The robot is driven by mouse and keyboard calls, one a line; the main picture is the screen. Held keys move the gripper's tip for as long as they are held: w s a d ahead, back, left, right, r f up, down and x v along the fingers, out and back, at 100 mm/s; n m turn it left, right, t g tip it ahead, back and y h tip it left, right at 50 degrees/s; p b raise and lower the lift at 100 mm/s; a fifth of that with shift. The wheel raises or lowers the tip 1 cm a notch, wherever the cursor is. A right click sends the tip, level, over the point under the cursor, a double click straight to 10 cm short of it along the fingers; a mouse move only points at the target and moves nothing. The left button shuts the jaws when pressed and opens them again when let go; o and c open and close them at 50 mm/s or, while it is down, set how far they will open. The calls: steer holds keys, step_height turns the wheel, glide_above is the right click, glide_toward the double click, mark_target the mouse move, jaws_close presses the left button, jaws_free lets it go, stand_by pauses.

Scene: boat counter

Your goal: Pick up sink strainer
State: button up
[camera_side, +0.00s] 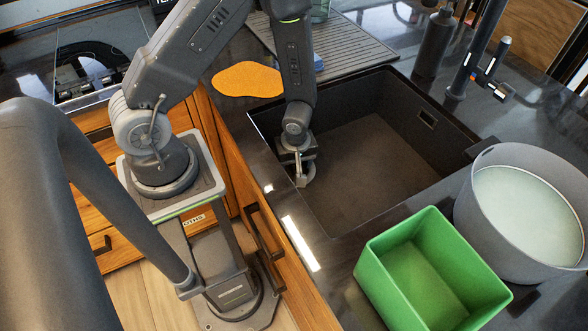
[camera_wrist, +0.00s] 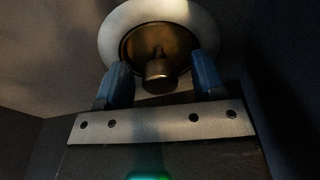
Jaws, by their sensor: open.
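The sink strainer (camera_wrist: 112,38) shows in the wrist view as a round piece with a pale rim, a brownish bowl and a knob standing up in its middle. My gripper (camera_wrist: 160,62) is open, with one blue finger on each side of the knob and gaps between. I cannot tell how far the fingertips are from the strainer in depth. In the side view my gripper (camera_side: 303,182) hangs down inside the sink, close to its left wall. The strainer is not clearly told apart there.
The dark sink (camera_side: 385,165) is otherwise bare. A green bin (camera_side: 385,285) and a grey pot (camera_side: 480,235) stand on the counter at the lower right. An orange mat (camera_side: 245,80) lies behind the sink's left side. A tap (camera_side: 470,65) and a dark bottle (camera_side: 433,45) stand at the back right.

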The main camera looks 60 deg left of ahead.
steer(key=c, duration=1.1)
steer(key=shift+c, duration=0.2)
steer(key=shift+r, duration=0.1)
